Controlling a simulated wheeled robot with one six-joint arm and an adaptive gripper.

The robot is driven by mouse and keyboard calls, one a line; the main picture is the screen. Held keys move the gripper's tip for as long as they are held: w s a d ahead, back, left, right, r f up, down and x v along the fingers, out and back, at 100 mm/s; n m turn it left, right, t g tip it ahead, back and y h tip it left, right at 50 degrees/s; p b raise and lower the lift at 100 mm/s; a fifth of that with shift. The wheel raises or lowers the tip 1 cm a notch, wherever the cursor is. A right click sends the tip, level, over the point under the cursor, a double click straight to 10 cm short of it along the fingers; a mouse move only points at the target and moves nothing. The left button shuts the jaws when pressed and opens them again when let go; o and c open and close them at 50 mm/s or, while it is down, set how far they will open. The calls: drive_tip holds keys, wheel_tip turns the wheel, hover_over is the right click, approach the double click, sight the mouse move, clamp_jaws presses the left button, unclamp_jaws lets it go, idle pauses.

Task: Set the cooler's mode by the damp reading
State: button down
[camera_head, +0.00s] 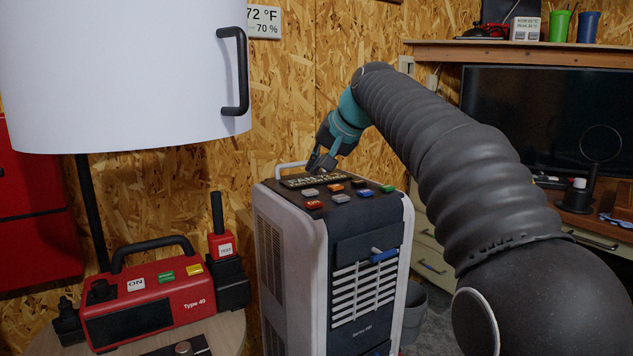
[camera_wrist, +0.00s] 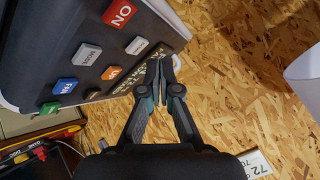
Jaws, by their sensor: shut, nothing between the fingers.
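The cooler (camera_head: 290,255), a pale and dark upright unit, stands in the middle of the head view. Its top carries a red ON button (camera_wrist: 119,13), a grey MODE button (camera_wrist: 87,54), and blue (camera_head: 365,193), green (camera_head: 387,188), orange (camera_wrist: 111,73) and other grey buttons. A dark display strip (camera_head: 305,181) with pale text, starting "FAN", lies at the back of the top; the rest is unclear. The wall gauge (camera_head: 264,22) reads 72 °F and 70 %. My gripper (camera_head: 318,164) is shut and empty, above the display end; in the wrist view its tips (camera_wrist: 160,70) overlap the display edge.
A red Type 40 device (camera_head: 150,300) stands on a round table at the left. A white cylinder with a black handle (camera_head: 120,70) hangs above it. A dark screen (camera_head: 545,115) and a wooden shelf (camera_head: 530,52) are at the right. A bin (camera_head: 414,310) stands behind the cooler.

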drive_tip(key=a+r+p, duration=0.2)
drive_tip(key=a, duration=0.1)
drive_tip(key=r+n+t+h+p, duration=0.2)
drive_tip(key=n+h+p, duration=0.2)
drive_tip(key=n+h, duration=0.35)
hover_over(340, 197)
drive_tip(key=shift+s+f+h, duration=0.1)
drive_tip(key=shift+h, duration=0.35)
drive_tip(key=shift+f+b, duration=2.95)
drive_tip(key=shift+f, duration=1.45)
drive_tip(key=shift+f, duration=0.2)
drive_tip(key=shift+f, duration=0.25)
